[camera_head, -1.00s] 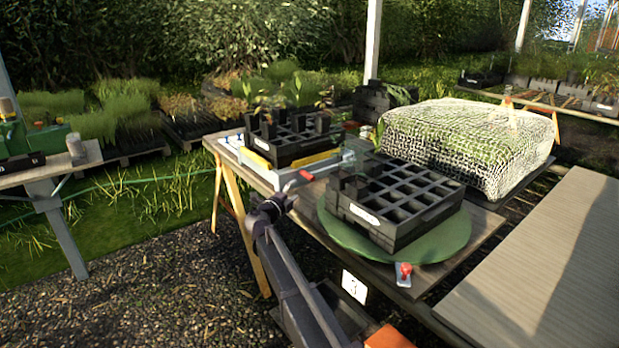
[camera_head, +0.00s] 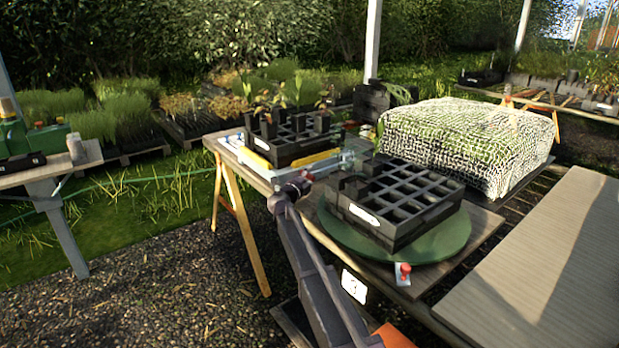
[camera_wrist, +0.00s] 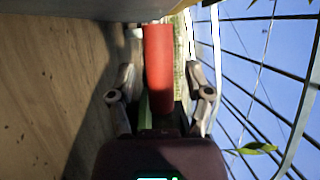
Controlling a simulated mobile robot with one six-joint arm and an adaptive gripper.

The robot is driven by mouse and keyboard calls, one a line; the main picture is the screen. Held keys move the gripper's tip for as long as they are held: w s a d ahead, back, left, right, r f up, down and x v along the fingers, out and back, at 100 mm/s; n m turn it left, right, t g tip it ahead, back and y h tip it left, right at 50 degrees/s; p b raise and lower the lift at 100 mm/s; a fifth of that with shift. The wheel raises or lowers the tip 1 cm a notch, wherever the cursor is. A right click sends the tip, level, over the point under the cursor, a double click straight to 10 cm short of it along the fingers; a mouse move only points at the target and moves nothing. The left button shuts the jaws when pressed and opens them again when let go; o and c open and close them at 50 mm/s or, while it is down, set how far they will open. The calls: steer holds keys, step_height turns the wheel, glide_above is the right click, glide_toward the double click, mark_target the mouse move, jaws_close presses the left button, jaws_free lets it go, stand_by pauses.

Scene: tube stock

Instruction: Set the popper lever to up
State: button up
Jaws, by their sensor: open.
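The popper (camera_head: 330,166) is a metal frame with yellow strips on the far table, with a black cell tray (camera_head: 296,146) on it. Its lever has a red grip (camera_head: 308,177) near the right front corner. In the wrist view the red grip (camera_wrist: 158,62) stands lengthwise between my fingers. My gripper (camera_wrist: 160,90) is open, with a finger on each side of the grip; I cannot tell whether they touch it. In the head view my gripper (camera_head: 296,187) is at the lever and partly hides it.
A second black tray (camera_head: 372,214) stands on a green turntable (camera_head: 335,231) to the right. A small red knob (camera_head: 404,270) is at the table's front edge. A netted mound (camera_head: 470,140) stands behind. Gravel ground lies open at the front left.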

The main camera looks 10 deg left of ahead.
jaws_close()
steer(key=shift+r, duration=0.1)
